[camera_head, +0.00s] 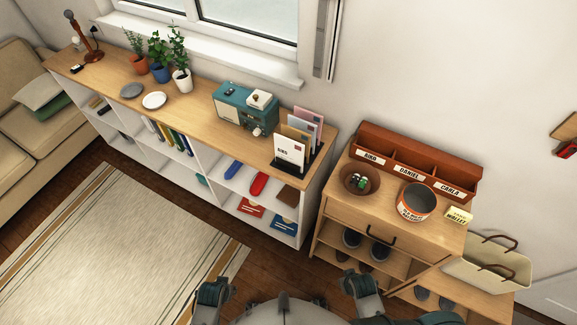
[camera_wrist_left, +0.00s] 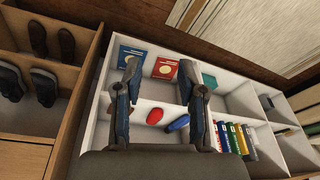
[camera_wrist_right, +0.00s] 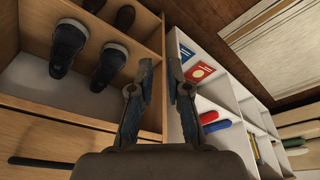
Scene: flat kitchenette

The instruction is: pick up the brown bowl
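The brown bowl (camera_head: 360,180) stands upright on the wooden shoe cabinet (camera_head: 337,208) in the head view, in front of the red-brown letter organizer. A few small dark, green and white items lie in it. The bowl is not visible in either wrist view. My left gripper (camera_wrist_left: 160,66) is open and empty, with the white shelf unit beyond its fingers. My right gripper (camera_wrist_right: 160,66) is open and empty, with a narrower gap, facing the side of the shoe cabinet and the shelf unit. Both arms show low in the head view, well short of the bowl.
An orange-and-white tin (camera_head: 416,203) stands right of the bowl, near a yellow note block (camera_head: 458,216). The organizer (camera_head: 419,160) closes off the cabinet's back. A letter rack (camera_head: 292,160) and radio (camera_head: 243,106) stand on the shelf unit left. A cream bag (camera_head: 485,268) stands right.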

